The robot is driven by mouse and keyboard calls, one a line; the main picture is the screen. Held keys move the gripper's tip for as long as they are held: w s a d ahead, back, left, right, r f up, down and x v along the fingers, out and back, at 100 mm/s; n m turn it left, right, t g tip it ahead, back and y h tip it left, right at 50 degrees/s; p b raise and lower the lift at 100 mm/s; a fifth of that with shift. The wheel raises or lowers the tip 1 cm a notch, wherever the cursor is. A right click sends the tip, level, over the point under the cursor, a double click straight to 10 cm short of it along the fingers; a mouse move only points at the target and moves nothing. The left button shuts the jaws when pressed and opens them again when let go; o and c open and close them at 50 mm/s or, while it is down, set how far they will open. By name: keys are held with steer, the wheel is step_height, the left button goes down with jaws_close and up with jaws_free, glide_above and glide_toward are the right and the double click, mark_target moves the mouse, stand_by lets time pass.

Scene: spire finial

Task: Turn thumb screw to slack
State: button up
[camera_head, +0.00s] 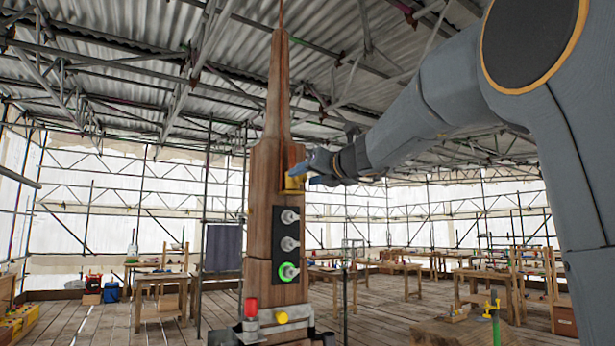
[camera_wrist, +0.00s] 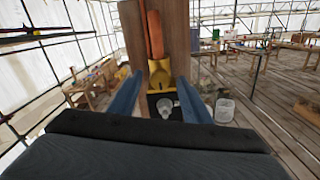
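A tall wooden spire (camera_head: 267,165) stands upright in the middle of the head view. A yellow fitting (camera_head: 293,182) sits in a recess on its upper right side, and in the wrist view the yellow fitting (camera_wrist: 159,73) lies below an orange upright piece (camera_wrist: 155,34). I cannot tell whether this fitting is the thumb screw. My gripper (camera_head: 312,168) is beside it at the same height. In the wrist view my gripper (camera_wrist: 160,80) has its two blue fingers spread, with the fitting seen between them. Contact cannot be made out.
Below on the spire is a black panel (camera_head: 283,262) with three pale knobs, the lowest ringed in green (camera_head: 289,272). A red knob (camera_head: 251,307) and a yellow knob (camera_head: 281,317) are at the base. Workbenches (camera_head: 163,291) stand around on the plank floor.

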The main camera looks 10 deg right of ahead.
steer(key=c, duration=1)
steer(key=shift+o, duration=0.2)
